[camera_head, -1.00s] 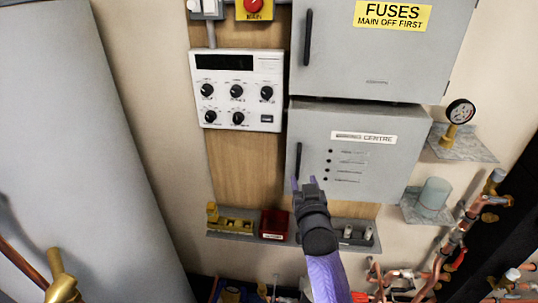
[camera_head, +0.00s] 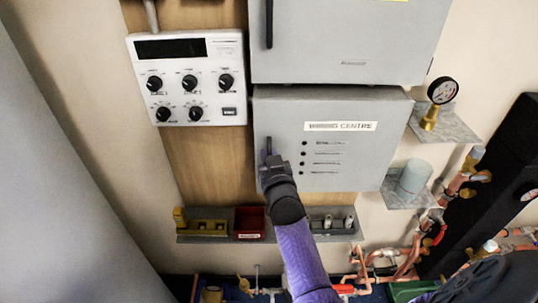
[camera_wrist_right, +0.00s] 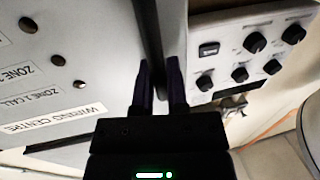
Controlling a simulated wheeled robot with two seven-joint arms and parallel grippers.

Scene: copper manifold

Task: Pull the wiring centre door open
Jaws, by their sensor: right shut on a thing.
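The wiring centre (camera_head: 340,155) is a grey wall box with a white label, and its door looks closed in the head view. Its dark vertical handle (camera_head: 268,145) is at the door's left edge. My right gripper (camera_head: 268,160), on a purple arm from below, covers the lower part of the handle. In the right wrist view, whose picture is upside down, the handle (camera_wrist_right: 151,40) runs between the two fingers of the gripper (camera_wrist_right: 159,78), which are shut on it. My left gripper is in neither view.
A grey fuse box (camera_head: 350,40) sits directly above. A white control panel (camera_head: 188,78) is at the left. A shelf (camera_head: 220,238) with small parts runs below. A gauge (camera_head: 441,92), a grey cup (camera_head: 413,177) and copper pipes (camera_head: 400,260) are at the right.

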